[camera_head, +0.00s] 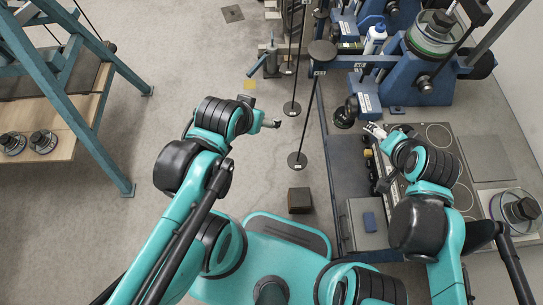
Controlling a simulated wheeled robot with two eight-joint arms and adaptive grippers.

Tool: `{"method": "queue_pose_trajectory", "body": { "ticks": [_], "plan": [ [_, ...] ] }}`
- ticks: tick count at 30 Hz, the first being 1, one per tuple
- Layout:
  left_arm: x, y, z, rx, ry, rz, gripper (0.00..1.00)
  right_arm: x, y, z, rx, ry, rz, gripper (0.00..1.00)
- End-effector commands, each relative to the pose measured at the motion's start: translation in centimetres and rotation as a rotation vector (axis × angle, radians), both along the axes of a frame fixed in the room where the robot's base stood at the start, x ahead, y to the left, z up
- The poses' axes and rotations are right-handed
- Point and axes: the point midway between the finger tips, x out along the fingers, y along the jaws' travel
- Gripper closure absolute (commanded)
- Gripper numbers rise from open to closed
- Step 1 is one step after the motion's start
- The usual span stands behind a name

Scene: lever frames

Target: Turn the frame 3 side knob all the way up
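Blue lever frames stand at the upper right, the nearest a large blue frame (415,82) with small white number labels that are too small to read surely. A black round side knob (343,117) sticks out at the left of this frame; I cannot tell for sure that it is the frame 3 knob. My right gripper (373,130) is just right of and below this knob, with a small gap between them in the picture. My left gripper (274,123) hangs over open floor, left of the knob, away from any object. Finger openings are too small to judge.
A bench top with round plates (438,135) lies under my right arm, with a grey box (366,222) nearer. A brown block (300,200) is on the floor. A teal-legged table (85,125) stands left.

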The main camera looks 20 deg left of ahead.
Motion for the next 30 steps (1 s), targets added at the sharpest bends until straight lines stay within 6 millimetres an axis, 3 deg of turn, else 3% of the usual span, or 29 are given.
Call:
{"method": "queue_pose_trajectory", "body": {
  "ticks": [15,30],
  "plan": [
    [0.0,0.0,0.0,0.0,0.0,0.0,0.19,7.4,6.2,-1.7,0.654,0.089,-0.539,0.19],
    [0.0,0.0,0.0,0.0,0.0,0.0,0.19,12.6,8.4,-7.6,0.66,0.09,-0.545,0.19]
  ]
}}
